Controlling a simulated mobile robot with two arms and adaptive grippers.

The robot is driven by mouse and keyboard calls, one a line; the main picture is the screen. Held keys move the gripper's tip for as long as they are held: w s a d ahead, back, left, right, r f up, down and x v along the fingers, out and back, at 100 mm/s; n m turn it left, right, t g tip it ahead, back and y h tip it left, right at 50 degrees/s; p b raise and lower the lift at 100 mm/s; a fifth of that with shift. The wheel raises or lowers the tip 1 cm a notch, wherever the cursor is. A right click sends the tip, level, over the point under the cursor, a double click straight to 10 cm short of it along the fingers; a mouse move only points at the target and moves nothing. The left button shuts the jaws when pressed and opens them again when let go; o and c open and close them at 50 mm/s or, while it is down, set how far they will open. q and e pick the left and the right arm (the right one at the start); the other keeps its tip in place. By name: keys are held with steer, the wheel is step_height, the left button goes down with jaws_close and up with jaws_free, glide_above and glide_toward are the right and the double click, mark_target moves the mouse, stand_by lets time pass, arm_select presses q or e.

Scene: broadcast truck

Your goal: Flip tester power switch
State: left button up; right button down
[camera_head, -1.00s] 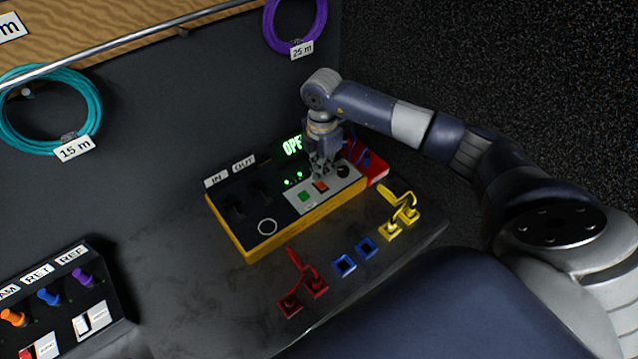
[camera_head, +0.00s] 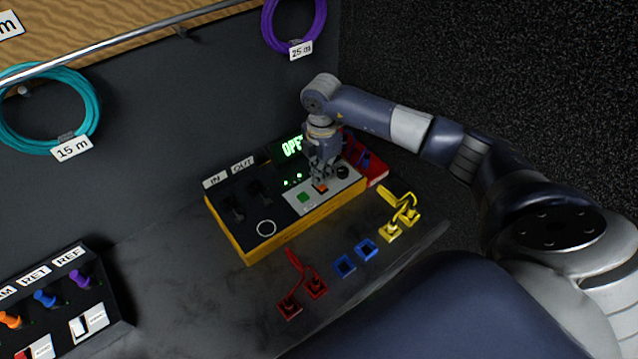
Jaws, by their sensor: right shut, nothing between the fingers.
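The tester (camera_head: 255,244) is a yellow-edged box with a black top, standing on the dark bench. Its display (camera_head: 291,148) is lit green and begins "OPE"; my right arm hides the rest. Small green lights glow below it. A pale panel holds a green button (camera_head: 303,197), an orange-red switch (camera_head: 320,187) and a black knob (camera_head: 343,172). My right gripper (camera_head: 321,180) is shut and empty, pointing down at the orange-red switch. Its tips are at or just above the switch; I cannot tell if they touch. My left gripper is not in view.
Red (camera_head: 315,287), blue (camera_head: 345,266) and yellow (camera_head: 391,231) connectors lie along the bench's front. A red case (camera_head: 376,171) stands right of the tester. A black panel (camera_head: 112,309) with coloured plugs is at lower left. Teal (camera_head: 92,108) and purple (camera_head: 318,25) cable coils hang behind.

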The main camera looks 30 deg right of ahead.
mark_target(322, 187)
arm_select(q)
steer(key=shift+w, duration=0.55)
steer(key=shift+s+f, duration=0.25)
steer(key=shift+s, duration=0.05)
arm_select(e)
steer(key=shift+f, duration=0.3)
arm_select(q)
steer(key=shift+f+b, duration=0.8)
steer(key=shift+b, duration=0.3)
arm_select(e)
steer(key=shift+s+f, duration=0.1)
steer(key=shift+f, duration=1.1)
steer(key=shift+r+p, duration=0.75)
steer(key=shift+r, duration=0.05)
steer(key=shift+r+p, duration=2)
steer(key=shift+r, duration=0.75)
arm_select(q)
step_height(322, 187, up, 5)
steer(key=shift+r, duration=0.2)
arm_select(e)
steer(key=shift+f, duration=0.1)
